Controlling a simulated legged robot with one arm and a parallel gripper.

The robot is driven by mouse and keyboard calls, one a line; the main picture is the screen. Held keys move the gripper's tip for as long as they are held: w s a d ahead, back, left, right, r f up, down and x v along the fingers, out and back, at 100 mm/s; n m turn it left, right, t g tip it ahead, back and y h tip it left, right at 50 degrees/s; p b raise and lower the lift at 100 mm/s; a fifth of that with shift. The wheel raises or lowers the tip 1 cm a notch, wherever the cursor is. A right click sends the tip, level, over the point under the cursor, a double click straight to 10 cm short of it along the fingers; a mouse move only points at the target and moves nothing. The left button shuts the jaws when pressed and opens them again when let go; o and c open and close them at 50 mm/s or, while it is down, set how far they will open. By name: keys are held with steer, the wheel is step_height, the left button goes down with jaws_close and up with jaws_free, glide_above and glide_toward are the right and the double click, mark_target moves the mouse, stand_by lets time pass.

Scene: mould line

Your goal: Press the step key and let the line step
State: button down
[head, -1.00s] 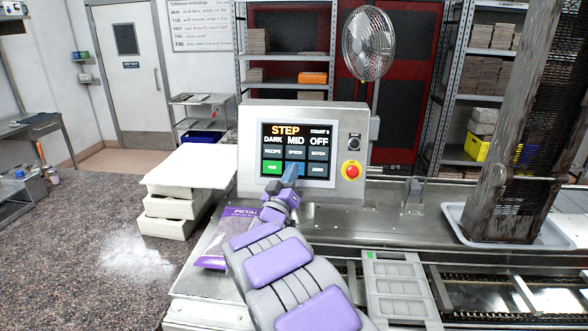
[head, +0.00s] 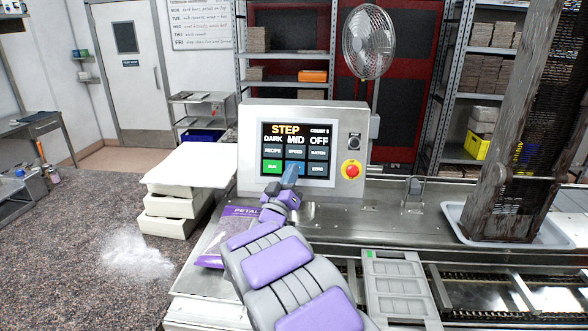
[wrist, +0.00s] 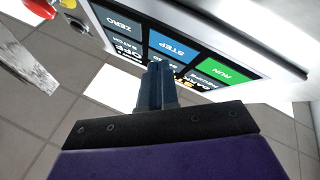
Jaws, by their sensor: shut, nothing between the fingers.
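The control panel (head: 349,115) stands at the back of the line, with a dark touch screen (head: 324,152). The screen reads STEP at the top, with DARK, MID and OFF below. The blue step key (wrist: 171,47) is in the screen's lower row, between the green RUN key (head: 272,166) and the ZERO key (head: 317,168). My gripper (head: 290,172) is shut and empty, its tips in front of the step key.
A red stop button (head: 351,170) sits right of the screen. A mould (head: 395,285) lies on the conveyor. A white tray (head: 545,232) with a dark tower is at right.

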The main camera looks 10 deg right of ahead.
steer(key=s, duration=0.1)
steer(key=s+a+r, duration=0.1)
steer(key=s, duration=0.2)
steer(key=shift+s+a+r+p, duration=0.2)
steer(key=shift+r+p, duration=0.15)
